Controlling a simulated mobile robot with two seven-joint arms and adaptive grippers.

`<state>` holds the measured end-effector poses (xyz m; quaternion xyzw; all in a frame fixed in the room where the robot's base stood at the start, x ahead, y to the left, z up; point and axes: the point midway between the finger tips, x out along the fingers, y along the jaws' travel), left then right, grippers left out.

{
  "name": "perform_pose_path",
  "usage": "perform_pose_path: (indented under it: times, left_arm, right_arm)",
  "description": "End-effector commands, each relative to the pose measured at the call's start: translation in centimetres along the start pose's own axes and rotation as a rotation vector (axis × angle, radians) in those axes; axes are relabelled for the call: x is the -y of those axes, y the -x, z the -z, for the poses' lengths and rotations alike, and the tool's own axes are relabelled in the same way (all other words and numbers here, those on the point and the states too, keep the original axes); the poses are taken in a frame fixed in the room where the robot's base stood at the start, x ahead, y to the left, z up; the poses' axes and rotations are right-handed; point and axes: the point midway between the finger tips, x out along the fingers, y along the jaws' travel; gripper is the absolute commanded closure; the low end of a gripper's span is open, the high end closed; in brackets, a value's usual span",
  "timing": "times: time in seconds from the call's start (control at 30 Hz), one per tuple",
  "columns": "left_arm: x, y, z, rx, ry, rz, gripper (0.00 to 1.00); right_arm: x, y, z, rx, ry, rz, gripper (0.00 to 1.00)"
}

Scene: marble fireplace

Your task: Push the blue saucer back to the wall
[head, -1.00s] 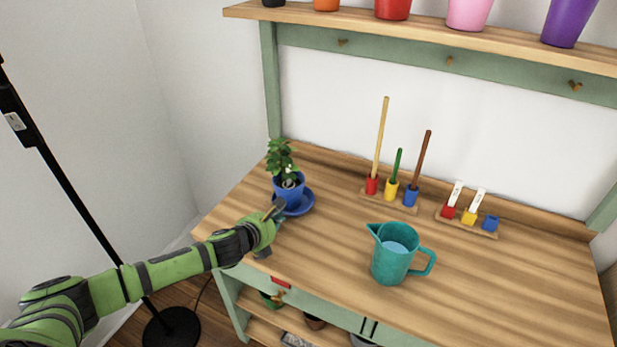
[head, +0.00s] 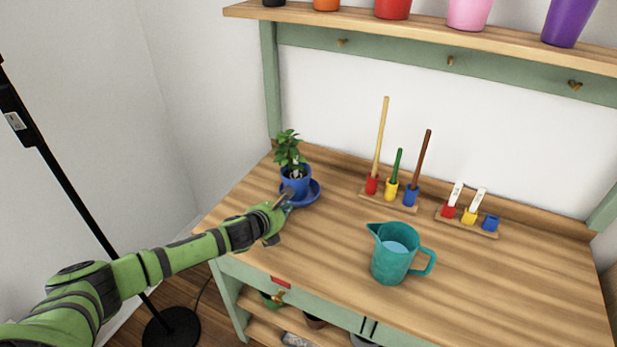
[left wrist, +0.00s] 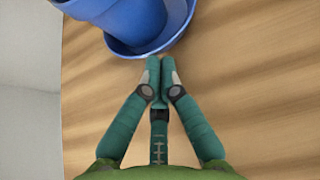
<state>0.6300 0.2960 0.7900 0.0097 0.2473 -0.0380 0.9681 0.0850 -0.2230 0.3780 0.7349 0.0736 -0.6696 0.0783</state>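The blue saucer (head: 313,192) lies on the wooden bench top at the back left, with a blue pot (head: 295,180) holding a leafy green plant (head: 288,150) on it. My left gripper (head: 284,203) is at the saucer's front edge, low over the bench top. In the left wrist view the fingertips of my left gripper (left wrist: 160,66) are together with nothing between them. They are at or just short of the rim of the saucer (left wrist: 125,48); contact is hard to tell. The blue pot (left wrist: 128,15) shows above. My right gripper is not in view.
A teal jug (head: 391,255) stands at the middle front. A holder with tools (head: 389,198) and a holder with small cups and labels (head: 467,219) stand along the back ledge. A black lamp pole (head: 75,190) is at the left. The bench between saucer and tool holder is clear.

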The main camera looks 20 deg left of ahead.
Motion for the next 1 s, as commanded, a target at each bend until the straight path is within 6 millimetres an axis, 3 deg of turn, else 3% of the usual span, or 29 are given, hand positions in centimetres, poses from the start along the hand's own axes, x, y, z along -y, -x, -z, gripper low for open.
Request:
perform_pose_path:
  times: [1.0]
  left_arm:
    - [0.0, -3.6, -1.9, -0.001, 0.001, 0.0, 1.0]
  right_arm:
    - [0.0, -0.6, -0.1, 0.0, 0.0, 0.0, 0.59]
